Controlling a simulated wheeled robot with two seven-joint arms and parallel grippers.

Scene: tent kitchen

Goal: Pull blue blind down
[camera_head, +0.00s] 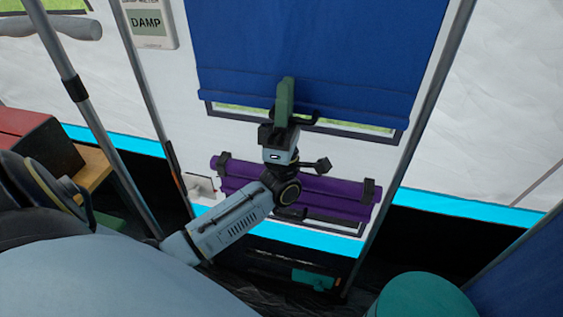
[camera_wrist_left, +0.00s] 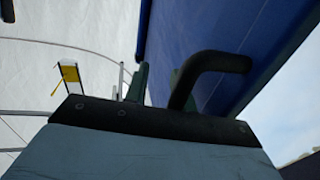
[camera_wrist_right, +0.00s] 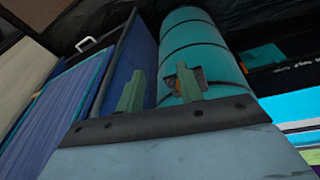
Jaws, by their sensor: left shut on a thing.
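The blue blind (camera_head: 315,50) hangs over a window on the white tent wall, with its folded bottom edge just above the window's lower frame. My left gripper (camera_head: 285,95) is at the middle of that bottom edge, shut on the blind, with its fingers upright in front of the fabric. A dark curved handle (camera_wrist_left: 215,63) shows beside the fingers in the left wrist view, where the blue fabric (camera_wrist_left: 185,30) fills the upper middle. The exact grip point is hidden. My right gripper (camera_wrist_right: 158,85) is open and empty, with its fingers apart.
A purple rolled blind (camera_head: 300,190) is strapped to the wall below the window. A damp meter (camera_head: 150,22) hangs at upper left. Grey poles flank the window. A teal cylinder (camera_wrist_right: 200,45) stands beyond my right gripper. A red box (camera_head: 35,135) is at left.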

